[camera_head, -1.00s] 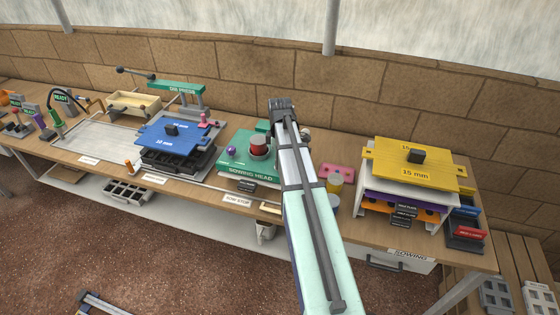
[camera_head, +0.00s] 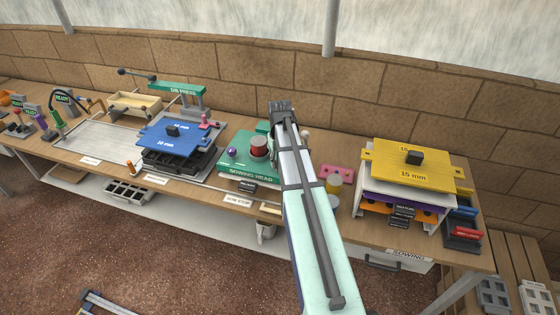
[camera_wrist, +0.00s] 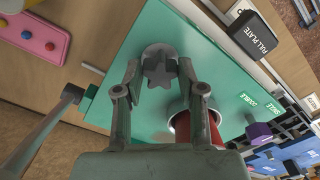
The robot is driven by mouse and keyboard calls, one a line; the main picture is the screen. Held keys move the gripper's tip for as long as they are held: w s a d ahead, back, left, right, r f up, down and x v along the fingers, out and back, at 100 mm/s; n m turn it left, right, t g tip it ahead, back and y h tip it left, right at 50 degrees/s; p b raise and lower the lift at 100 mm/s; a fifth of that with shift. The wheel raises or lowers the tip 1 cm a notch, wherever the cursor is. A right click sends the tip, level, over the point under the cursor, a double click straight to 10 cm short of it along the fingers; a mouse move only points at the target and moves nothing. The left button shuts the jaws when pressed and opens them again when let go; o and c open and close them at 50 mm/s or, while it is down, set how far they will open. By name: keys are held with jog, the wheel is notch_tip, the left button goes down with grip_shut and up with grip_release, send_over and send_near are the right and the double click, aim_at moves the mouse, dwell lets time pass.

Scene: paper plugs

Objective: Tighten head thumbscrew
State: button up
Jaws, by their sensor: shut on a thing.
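The head thumbscrew (camera_wrist: 159,74) is a grey star-shaped knob on a round base, on top of the green sowing head (camera_wrist: 150,32). My gripper (camera_wrist: 160,68) has one finger on each side of the knob and is shut on it, in the wrist view. The sowing head (camera_head: 236,167) stands in the middle of the bench in the head view, where my arm hides the thumbscrew and my fingers. A red cylinder (camera_wrist: 205,128) in a light ring rises from the head close to my gripper.
A purple knob (camera_wrist: 258,131) and a grey lever (camera_wrist: 45,128) flank the head. A black FULL PLATE block (camera_wrist: 254,36) lies beyond it. A pink plate (camera_head: 337,174) and yellow plate stack (camera_head: 436,176) stand right, the blue plate (camera_head: 185,146) left.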

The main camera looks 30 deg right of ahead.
jog(key=m, duration=0.6)
jog(key=shift+p, duration=0.35)
jog(key=m, duration=0.6)
jog(key=shift+m, duration=0.4)
jog(key=o, duration=1.1)
jog(key=shift+p, duration=0.3)
jog(key=shift+r+p, duration=1.15)
jog(key=shift+r, duration=0.85)
